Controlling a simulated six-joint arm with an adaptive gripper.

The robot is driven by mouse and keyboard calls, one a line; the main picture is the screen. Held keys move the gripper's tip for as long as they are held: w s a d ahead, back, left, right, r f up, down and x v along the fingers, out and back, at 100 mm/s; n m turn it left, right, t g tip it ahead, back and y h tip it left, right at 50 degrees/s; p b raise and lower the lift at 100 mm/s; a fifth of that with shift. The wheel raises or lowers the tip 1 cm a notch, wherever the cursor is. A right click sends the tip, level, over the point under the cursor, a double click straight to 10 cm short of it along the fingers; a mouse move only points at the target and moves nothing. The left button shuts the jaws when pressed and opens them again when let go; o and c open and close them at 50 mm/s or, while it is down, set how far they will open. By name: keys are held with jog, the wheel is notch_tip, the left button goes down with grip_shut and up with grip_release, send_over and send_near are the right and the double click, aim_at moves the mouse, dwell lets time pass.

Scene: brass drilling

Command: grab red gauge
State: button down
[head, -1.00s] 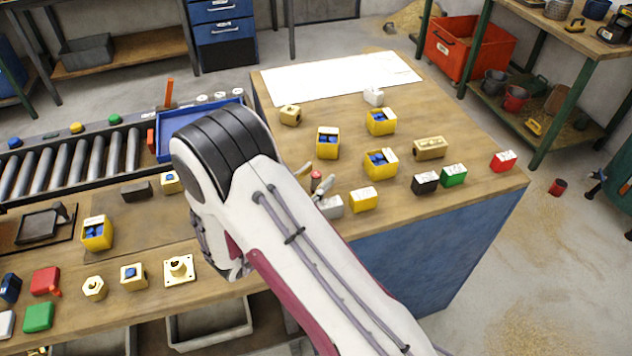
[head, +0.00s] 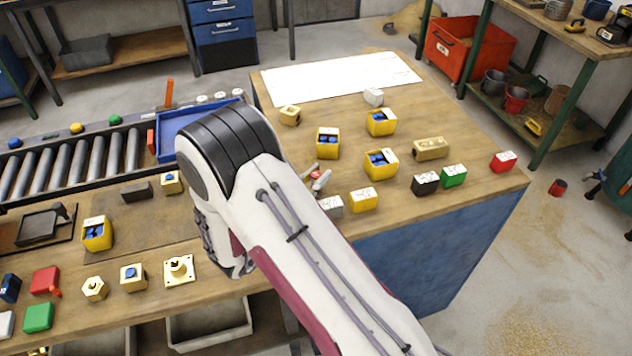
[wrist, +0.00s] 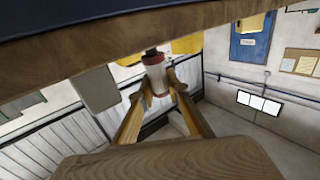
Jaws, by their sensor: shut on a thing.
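The red gauge (wrist: 157,78) is a small cylinder with red ends and a pale band, seen in the wrist view between my fingertips. My gripper (wrist: 158,88) is shut on it, one finger on each side. In the head view only the fingertips of my gripper (head: 318,177) and the red top of the gauge (head: 317,174) show beyond my arm. The rest of the gauge is hidden there. I cannot tell whether it touches the bench.
On the wooden bench (head: 450,205), a grey block (head: 331,206) and a yellow block (head: 364,199) stand close to my fingertips. Yellow boxes with blue tops (head: 328,143) stand behind. Black (head: 425,183), green (head: 454,175) and red (head: 503,161) blocks sit to the right.

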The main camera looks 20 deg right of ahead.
aim_at(316, 174)
jog(key=shift+r, duration=0.2)
jog(key=shift+r, duration=4.8)
